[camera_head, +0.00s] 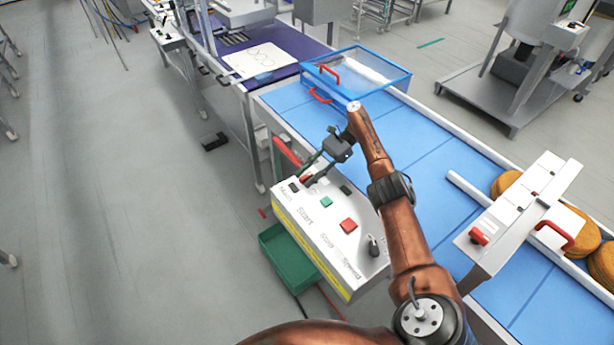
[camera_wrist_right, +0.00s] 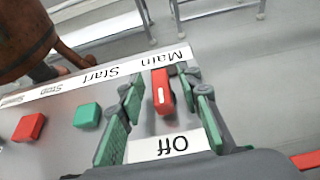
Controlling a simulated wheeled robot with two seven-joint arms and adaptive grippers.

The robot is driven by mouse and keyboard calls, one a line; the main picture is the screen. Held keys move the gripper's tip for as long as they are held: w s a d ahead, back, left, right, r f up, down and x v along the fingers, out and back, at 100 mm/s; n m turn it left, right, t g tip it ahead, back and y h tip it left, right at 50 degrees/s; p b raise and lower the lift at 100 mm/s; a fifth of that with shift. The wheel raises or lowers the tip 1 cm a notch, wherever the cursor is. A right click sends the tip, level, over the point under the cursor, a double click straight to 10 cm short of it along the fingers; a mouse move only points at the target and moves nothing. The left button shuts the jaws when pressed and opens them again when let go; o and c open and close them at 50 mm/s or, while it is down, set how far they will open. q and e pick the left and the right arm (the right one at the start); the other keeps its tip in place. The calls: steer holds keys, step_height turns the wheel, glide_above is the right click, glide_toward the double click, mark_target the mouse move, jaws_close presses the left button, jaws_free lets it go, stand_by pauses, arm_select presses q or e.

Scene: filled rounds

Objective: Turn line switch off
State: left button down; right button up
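The line switch is a small red rocker (camera_wrist_right: 162,92) in the wrist view, between the upside-down labels "Main" and "Off". In the head view it is a red spot (camera_head: 305,178) at the far left end of the white control panel (camera_head: 316,229), partly hidden by my gripper. My right gripper (camera_wrist_right: 165,110) is open, with one green-padded finger on each side of the rocker and gaps showing. In the head view the right gripper (camera_head: 311,172) is low over the panel. I cannot tell which way the rocker is tipped. My left gripper is not in view.
A green start button (camera_head: 327,202), a red stop button (camera_head: 348,226) and a speed knob (camera_head: 373,246) share the panel. A blue conveyor (camera_head: 430,170) runs behind it. A green bin (camera_head: 290,262) is below. A clear blue-framed box (camera_head: 385,70) stands at the back.

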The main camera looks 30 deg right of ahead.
mark_target(307, 176)
step_height(307, 176, up, 10)
stand_by(0.5)
stand_by(0.4)
